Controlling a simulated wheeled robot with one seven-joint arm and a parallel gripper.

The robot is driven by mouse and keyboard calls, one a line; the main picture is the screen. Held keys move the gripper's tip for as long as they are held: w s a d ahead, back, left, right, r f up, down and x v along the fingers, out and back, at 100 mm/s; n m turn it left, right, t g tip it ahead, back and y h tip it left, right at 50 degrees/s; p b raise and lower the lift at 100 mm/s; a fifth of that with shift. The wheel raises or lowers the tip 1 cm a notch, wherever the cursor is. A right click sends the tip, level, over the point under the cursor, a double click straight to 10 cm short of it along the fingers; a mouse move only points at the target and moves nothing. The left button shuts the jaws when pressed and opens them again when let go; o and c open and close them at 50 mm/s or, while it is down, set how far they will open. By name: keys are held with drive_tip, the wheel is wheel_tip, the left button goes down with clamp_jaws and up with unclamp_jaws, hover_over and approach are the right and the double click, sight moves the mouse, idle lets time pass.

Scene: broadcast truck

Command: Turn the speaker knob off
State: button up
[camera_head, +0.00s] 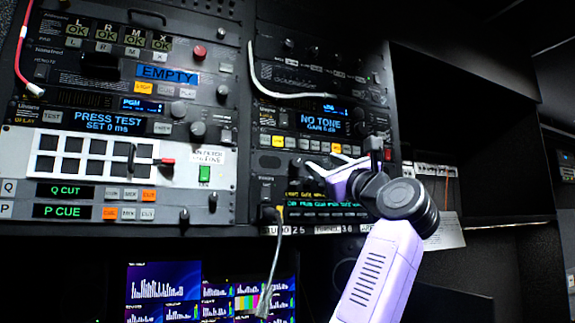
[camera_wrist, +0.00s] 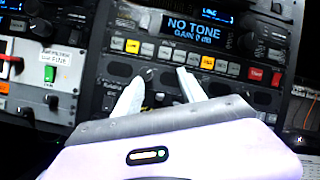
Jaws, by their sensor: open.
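My gripper (camera_head: 314,170) is open in front of the lower unit of the right rack column, below the "NO TONE" display. In the wrist view its two white fingers (camera_wrist: 160,76) point at this unit with a gap between them. A small round knob (camera_wrist: 148,75) shows between the fingertips, close to the left one. I cannot tell whether the fingers touch it. In the head view a dark knob (camera_head: 296,168) shows just left of the fingertips. No label naming the speaker knob is readable, and the fingers hide part of the panel.
The "NO TONE" unit (camera_head: 322,122) has a row of lit buttons above my fingers. The left rack column carries a white button panel (camera_head: 95,155) with a red-tipped lever. A cable (camera_head: 272,265) hangs below the rack before lit monitors (camera_head: 165,290). Dark shelves (camera_head: 460,120) stand right.

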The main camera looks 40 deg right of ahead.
sight(297, 164)
drive_tip(key=shift+w+a+r+m+g+y+p, duration=0.1)
drive_tip(key=shift+w+r+m+y+p, duration=0.2)
drive_tip(key=shift+w, duration=1.1)
drive_tip(key=shift+w+a+r+m+g+y+p, duration=0.15)
drive_tip(key=shift+w+m+y+p, duration=0.2)
drive_tip(key=shift+w, duration=1.1)
drive_tip(key=shift+w+d+r+m+g+y+p, duration=0.1)
drive_tip(key=shift+w+r+m+y+p, duration=0.25)
drive_tip(key=shift+w, duration=1.05)
drive_tip(key=shift+f, duration=0.15)
clamp_jaws()
